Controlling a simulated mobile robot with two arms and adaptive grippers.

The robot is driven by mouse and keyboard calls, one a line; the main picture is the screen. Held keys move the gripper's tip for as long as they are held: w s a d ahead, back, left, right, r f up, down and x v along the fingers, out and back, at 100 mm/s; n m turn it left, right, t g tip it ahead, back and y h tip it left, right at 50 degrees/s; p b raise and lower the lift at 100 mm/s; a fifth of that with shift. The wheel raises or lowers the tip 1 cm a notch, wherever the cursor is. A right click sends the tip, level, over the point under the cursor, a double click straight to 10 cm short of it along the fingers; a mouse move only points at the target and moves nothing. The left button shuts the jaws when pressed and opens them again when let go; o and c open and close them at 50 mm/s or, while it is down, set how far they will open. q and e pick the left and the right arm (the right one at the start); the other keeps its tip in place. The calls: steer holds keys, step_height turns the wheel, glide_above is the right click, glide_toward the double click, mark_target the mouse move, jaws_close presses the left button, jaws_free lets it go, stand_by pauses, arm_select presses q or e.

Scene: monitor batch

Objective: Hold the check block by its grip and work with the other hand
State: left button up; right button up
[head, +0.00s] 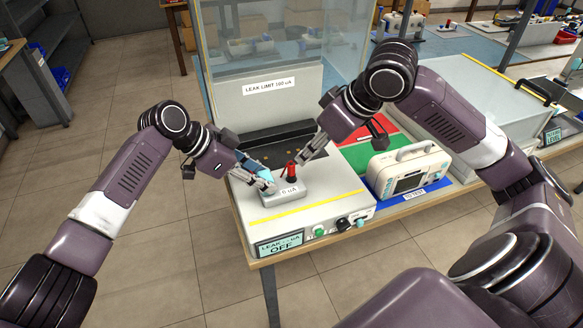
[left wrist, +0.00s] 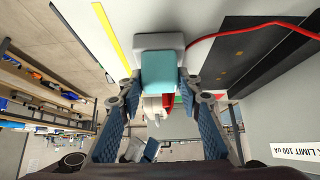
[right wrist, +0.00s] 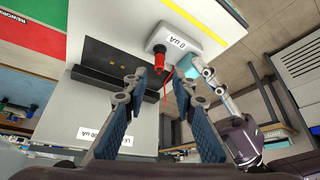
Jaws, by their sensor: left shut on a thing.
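The check block (head: 284,194) is a small light grey box with a 0 uA readout, resting on the tester's white top. Its teal grip (left wrist: 158,70) sits between the fingers of my left gripper (head: 266,184), which is shut on it. A red probe (head: 291,170) with a red lead stands upright at the block; it also shows in the right wrist view (right wrist: 163,67). My right gripper (right wrist: 161,78) is open, its fingers on either side of the probe's line and apparently short of it. Whether they touch it is unclear.
A clear shield (head: 283,50) stands behind the block. A white monitor (head: 408,172) sits on a blue area to the right, near a red and green mat (head: 364,155).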

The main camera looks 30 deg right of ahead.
mark_target(295, 176)
steer(key=shift+x, duration=4.4)
jaws_close()
